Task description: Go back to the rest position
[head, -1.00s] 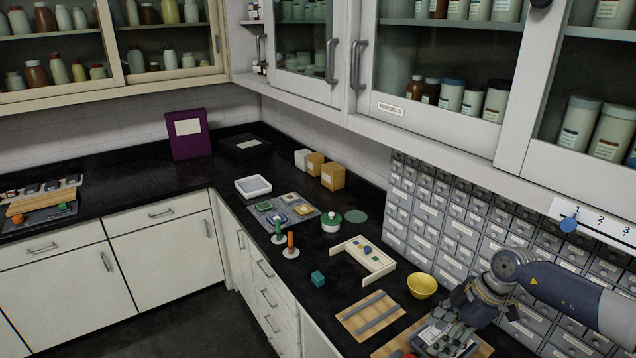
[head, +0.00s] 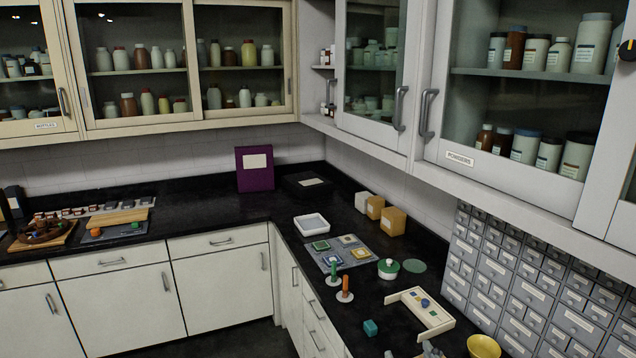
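My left gripper is not in view. At the bottom edge of the head view, small grey shapes (head: 430,350) show near the white wooden rack (head: 436,318). They look like the tip of my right gripper, but they are cut off by the frame, and I cannot tell whether it is open, shut or holding anything. The rest of my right arm is out of view.
Cabinets (head: 390,75) overhang the right counter.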

